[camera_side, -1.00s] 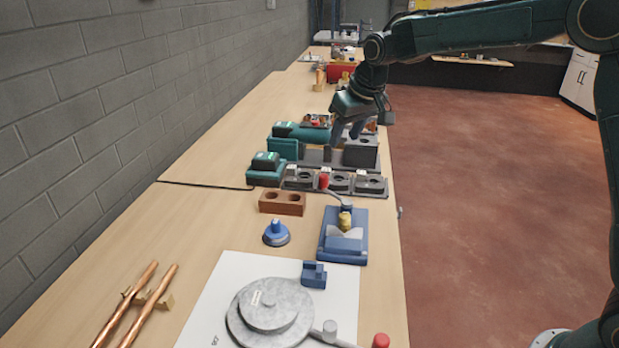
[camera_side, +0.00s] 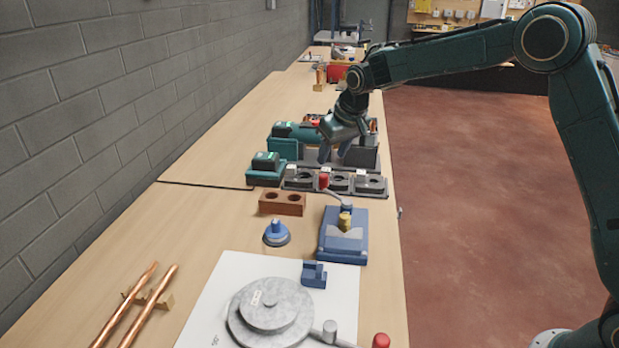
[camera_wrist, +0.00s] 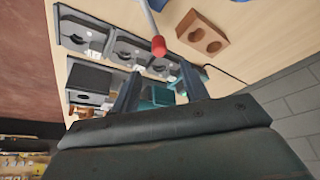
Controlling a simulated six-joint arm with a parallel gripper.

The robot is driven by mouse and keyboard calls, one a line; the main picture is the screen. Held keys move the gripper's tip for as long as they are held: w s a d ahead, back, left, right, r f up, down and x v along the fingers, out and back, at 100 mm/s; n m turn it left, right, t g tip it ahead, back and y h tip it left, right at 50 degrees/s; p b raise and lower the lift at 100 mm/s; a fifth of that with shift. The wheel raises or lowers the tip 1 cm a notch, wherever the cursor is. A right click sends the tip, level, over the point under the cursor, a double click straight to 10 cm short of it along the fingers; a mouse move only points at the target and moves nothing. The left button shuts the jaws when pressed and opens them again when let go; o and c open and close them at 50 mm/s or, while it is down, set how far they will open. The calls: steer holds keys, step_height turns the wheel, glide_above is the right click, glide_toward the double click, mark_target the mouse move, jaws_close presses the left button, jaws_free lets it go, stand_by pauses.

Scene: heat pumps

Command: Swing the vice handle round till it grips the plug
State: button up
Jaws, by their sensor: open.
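The blue vice (camera_side: 330,250) stands on the bench with a brass plug (camera_side: 345,221) upright at its V-shaped jaw. I cannot tell from here whether the jaw touches the plug. The vice handle (camera_side: 333,194) slants up and left to a red knob (camera_side: 324,181). In the wrist view the handle (camera_wrist: 149,18) comes in from the top and its red knob (camera_wrist: 158,46) lies just beyond my fingertips. My gripper (camera_side: 335,156) is open and empty, above and behind the knob. Both fingers show in the wrist view (camera_wrist: 160,76), apart, with nothing between them gripped.
A row of grey fixtures (camera_side: 340,182) and teal machines (camera_side: 265,172) lie below and behind my gripper. A brown two-hole block (camera_side: 282,203) and a blue knob (camera_side: 276,234) stand left of the vice. A grey disc (camera_side: 270,312) with another red-knobbed lever is in front.

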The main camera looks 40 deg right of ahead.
mark_target(324, 175)
steer(key=x, duration=0.9)
steer(key=shift+c, duration=0.5)
jaws_close()
